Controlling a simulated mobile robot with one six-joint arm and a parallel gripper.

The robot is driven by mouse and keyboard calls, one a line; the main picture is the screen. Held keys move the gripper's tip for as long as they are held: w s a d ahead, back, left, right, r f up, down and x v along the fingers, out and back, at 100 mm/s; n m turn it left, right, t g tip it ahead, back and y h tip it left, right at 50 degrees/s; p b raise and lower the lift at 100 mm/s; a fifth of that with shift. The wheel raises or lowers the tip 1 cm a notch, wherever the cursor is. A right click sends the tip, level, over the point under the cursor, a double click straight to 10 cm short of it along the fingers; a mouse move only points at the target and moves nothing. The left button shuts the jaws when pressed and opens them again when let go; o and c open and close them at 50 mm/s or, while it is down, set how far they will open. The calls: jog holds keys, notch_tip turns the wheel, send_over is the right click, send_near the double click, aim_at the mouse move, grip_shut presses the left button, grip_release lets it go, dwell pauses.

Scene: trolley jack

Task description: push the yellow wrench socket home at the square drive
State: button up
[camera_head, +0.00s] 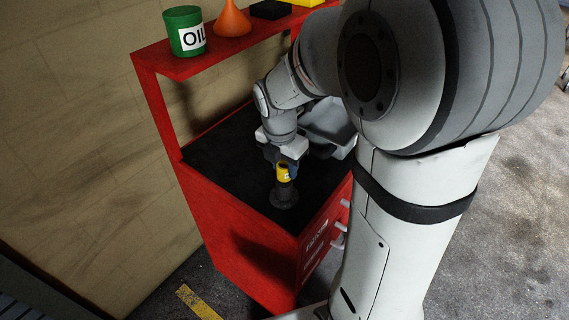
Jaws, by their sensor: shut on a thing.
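My gripper (281,162) points down over the black top of the red trolley. It is shut on the yellow wrench socket (283,172), and its fingers partly cover the socket's upper part. A dark upright stand with a round foot (284,197) is directly below the socket, near the front corner of the trolley top. The socket looks upright and in line with the stand. The square drive itself cannot be made out, and I cannot tell how far the socket sits over it.
The red trolley (240,262) has an upper shelf with a green OIL can (184,31), an orange funnel (232,20) and a black box (270,9). A grey tray (338,127) lies behind my gripper. The black top left of the stand is clear.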

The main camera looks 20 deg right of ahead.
jog(key=shift+f+b, duration=0.6)
jog(key=shift+f, duration=0.3)
jog(key=o, duration=1.2)
jog(key=shift+r, duration=0.1)
jog(key=r, duration=0.7)
jog(key=shift+s+a+r, duration=0.3)
jog(key=shift+a+r, duration=0.1)
jog(key=shift+s+r+m, duration=0.1)
jog(key=shift+s+m, duration=0.4)
jog(key=shift+m, duration=0.4)
jog(key=s+m, duration=0.4)
jog(key=m, duration=0.4)
jog(key=s+m+t, duration=0.1)
jog(key=s+m, duration=0.3)
jog(key=m, duration=0.3)
jog(key=s+m+t+y, duration=0.1)
jog(key=s+m, duration=0.3)
jog(key=m, duration=0.4)
jog(key=shift+s+d+f+m, duration=0.25)
jog(key=shift+s+d+m, duration=0.05)
jog(key=shift+s, duration=0.1)
